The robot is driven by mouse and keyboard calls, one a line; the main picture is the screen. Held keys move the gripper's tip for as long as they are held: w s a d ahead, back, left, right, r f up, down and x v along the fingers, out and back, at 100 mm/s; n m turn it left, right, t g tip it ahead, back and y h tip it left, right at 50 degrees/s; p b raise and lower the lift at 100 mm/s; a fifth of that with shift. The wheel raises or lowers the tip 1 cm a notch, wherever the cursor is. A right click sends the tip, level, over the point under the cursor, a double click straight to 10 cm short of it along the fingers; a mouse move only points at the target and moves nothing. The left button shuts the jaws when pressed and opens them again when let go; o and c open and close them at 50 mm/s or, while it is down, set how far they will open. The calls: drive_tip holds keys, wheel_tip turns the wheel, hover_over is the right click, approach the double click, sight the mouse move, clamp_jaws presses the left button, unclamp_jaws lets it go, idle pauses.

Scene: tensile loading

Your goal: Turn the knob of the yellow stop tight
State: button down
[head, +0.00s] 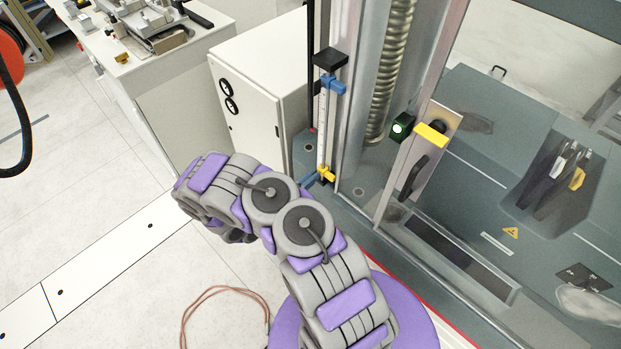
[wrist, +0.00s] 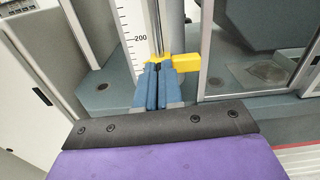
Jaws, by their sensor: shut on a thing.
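The yellow stop (head: 326,173) sits low on the upright scale rail at the left side of the machine. In the wrist view the yellow stop (wrist: 186,62) is straight ahead, around the rod, with a yellow block sticking out to the right. My gripper (wrist: 158,68) has blue fingers that are close together at the near side of the stop. It is shut on the stop's knob, which the fingertips hide. In the head view the gripper (head: 312,180) reaches the stop from the lower left, and my arm hides part of it.
A blue stop (head: 333,84) sits higher on the same rail, under a black block (head: 331,58). The white scale (wrist: 134,30) stands beside the rod. A white cabinet (head: 262,90) is at the left. A door with a black handle (head: 413,176) is at the right.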

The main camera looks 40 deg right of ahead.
drive_tip(key=shift+w+a+f+n+b, duration=0.1)
drive_tip(key=shift+w+f+n+b, duration=0.2)
drive_tip(key=shift+n, duration=2.55)
drive_tip(key=shift+w+d+f+n+b, duration=0.15)
drive_tip(key=shift+n+b, duration=0.25)
drive_tip(key=shift+n, duration=2.5)
drive_tip(key=shift+w+a+f+n+b, duration=0.15)
drive_tip(key=shift+w+n+b, duration=0.15)
drive_tip(key=shift+n, duration=2.55)
drive_tip(key=c, duration=1.3)
unclamp_jaws()
drive_tip(key=shift+s, duration=0.1)
drive_tip(key=a, duration=0.5)
drive_tip(key=s+a+p, duration=0.1)
drive_tip(key=a, duration=0.5)
drive_tip(key=a+p, duration=0.1)
drive_tip(key=a, duration=0.5)
drive_tip(key=shift+s+a, duration=0.15)
drive_tip(key=shift+a, duration=0.1)
